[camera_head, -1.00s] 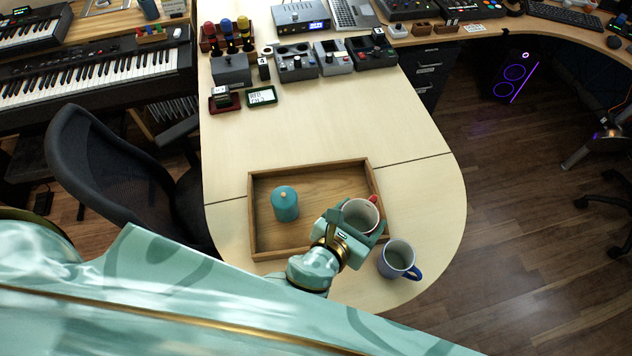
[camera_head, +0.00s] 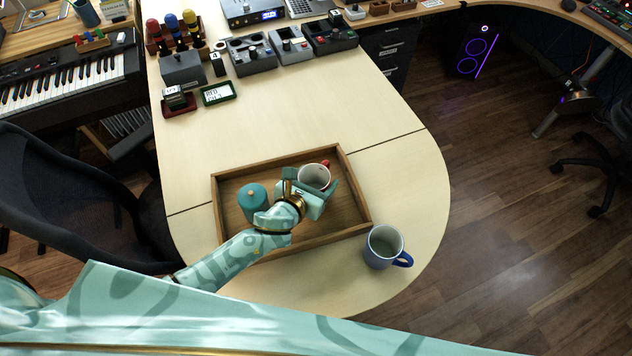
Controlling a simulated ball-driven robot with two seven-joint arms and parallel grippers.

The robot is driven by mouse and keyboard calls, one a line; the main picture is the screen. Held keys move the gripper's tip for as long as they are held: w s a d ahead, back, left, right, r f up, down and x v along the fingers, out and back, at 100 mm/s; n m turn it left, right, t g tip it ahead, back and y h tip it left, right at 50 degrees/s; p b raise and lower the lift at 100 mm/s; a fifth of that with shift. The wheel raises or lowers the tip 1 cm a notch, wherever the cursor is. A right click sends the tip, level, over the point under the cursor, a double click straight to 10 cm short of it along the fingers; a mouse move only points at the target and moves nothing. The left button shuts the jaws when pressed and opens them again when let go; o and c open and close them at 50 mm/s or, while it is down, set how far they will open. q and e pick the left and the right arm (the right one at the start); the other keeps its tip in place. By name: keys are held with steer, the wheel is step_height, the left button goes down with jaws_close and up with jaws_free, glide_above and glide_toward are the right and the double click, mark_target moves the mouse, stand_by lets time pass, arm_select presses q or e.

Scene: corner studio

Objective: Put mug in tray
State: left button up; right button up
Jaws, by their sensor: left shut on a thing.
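A mug (camera_head: 315,176) with a pale inside and a red handle is in the jaws of my left gripper (camera_head: 318,186). The gripper is shut on it, over the right part of the wooden tray (camera_head: 352,233). I cannot tell whether the mug touches the tray floor. A teal lidded jar (camera_head: 252,201) stands in the tray's left part, just left of the gripper. A blue mug (camera_head: 384,247) with a grey inside stands upright on the table, outside the tray's lower right corner. My right gripper is not in view.
The pale table (camera_head: 290,125) is clear beyond the tray and along its rounded right end. Small boxes and a green-framed display (camera_head: 217,92) stand at the far end. A dark chair (camera_head: 75,200) is at the left.

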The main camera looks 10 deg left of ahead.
arm_select(q)
steer(key=shift+f, duration=0.15)
steer(key=shift+f, duration=0.1)
steer(key=o, duration=1.2)
steer(key=shift+c, duration=0.2)
steer(key=shift+s+r+p, duration=0.15)
steer(key=shift+r+p, duration=0.1)
steer(key=shift+p, duration=0.05)
steer(key=p+v, duration=0.2)
steer(key=v, duration=0.9)
steer(key=shift+s+p, duration=0.3)
steer(key=shift+p, duration=0.05)
steer(key=shift+a, duration=0.1)
